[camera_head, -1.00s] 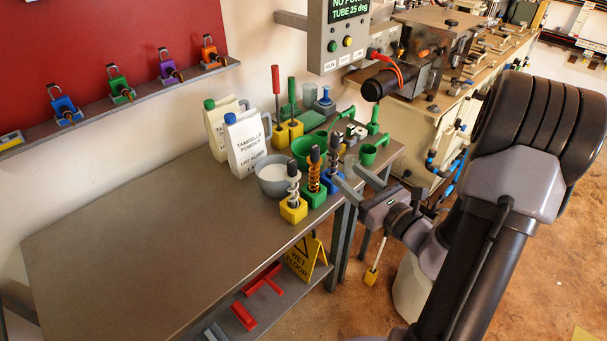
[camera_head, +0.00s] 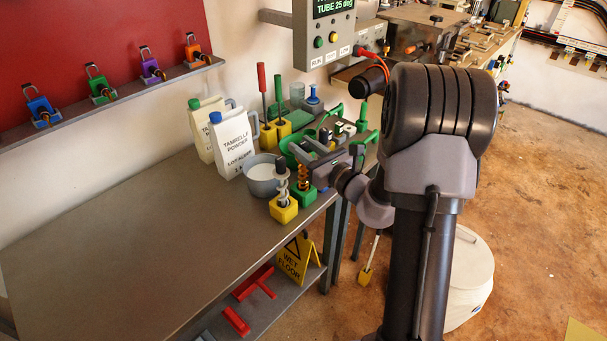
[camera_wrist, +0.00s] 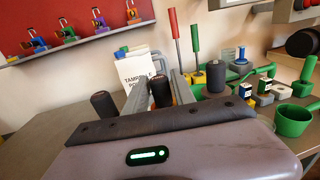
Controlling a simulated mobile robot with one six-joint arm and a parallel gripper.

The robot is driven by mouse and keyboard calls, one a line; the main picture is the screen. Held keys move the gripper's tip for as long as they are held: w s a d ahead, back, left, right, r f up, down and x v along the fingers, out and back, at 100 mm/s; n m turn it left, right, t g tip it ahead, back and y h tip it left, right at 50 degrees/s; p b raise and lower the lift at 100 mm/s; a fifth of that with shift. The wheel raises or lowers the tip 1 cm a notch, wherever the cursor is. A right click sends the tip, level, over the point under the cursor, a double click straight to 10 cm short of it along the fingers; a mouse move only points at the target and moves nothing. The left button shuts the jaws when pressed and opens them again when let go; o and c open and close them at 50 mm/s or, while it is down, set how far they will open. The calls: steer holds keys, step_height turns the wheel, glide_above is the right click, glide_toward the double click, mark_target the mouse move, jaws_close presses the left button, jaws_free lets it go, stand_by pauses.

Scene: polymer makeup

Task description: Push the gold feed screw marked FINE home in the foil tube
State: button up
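The gold screw (camera_head: 303,172) stands upright in a green block at the table's right edge. Its dark handle (camera_wrist: 161,91) shows in the wrist view. My gripper (camera_head: 318,152) is at handle height. Its two grey fingers (camera_wrist: 160,92) lie on either side of this handle and look open. I cannot tell whether either finger touches it. No FINE marking is readable. A dark barrel with orange wires (camera_head: 366,82) is on the machine behind, partly hidden by my arm; I cannot tell if it is the foil tube.
A silver screw in a yellow block (camera_head: 284,205) stands close left of the gold one. Another dark handle (camera_wrist: 215,76) stands right of my fingers. A grey bowl (camera_head: 262,182), powder cartons (camera_head: 236,145) and green cups (camera_wrist: 292,121) are close. The table's left (camera_head: 120,250) is clear.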

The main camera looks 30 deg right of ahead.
jaws_close()
stand_by(1.1)
